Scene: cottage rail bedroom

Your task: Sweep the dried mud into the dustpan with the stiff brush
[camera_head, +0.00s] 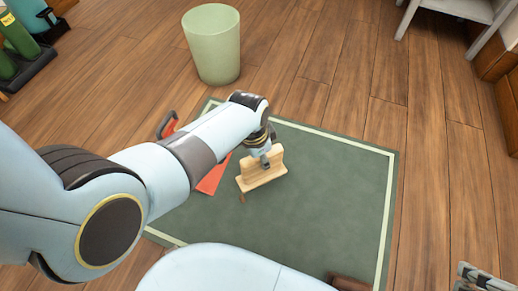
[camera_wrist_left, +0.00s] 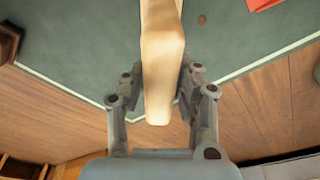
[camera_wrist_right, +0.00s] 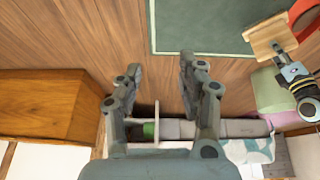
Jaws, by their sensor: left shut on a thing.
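My left gripper (camera_head: 266,160) is shut on the pale wooden stiff brush (camera_head: 262,174), holding it over the green mat. In the left wrist view the brush (camera_wrist_left: 161,60) stands between the fingers; its bristles cannot be made out. The red dustpan (camera_head: 212,180) lies on the mat left of the brush, partly hidden by my arm; a corner shows in the left wrist view (camera_wrist_left: 262,4). A small brown piece, likely dried mud (camera_head: 242,198), lies by the brush's lower left end; a brown spot also shows in the left wrist view (camera_wrist_left: 202,20). My right gripper (camera_wrist_right: 160,85) is open and empty.
The green mat (camera_head: 335,215) with a pale border lies on a wooden floor. A pale green bin (camera_head: 213,47) stands behind it. A brown object (camera_head: 348,284) sits at the mat's front edge. White furniture (camera_head: 460,10) stands back right. The mat's right part is clear.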

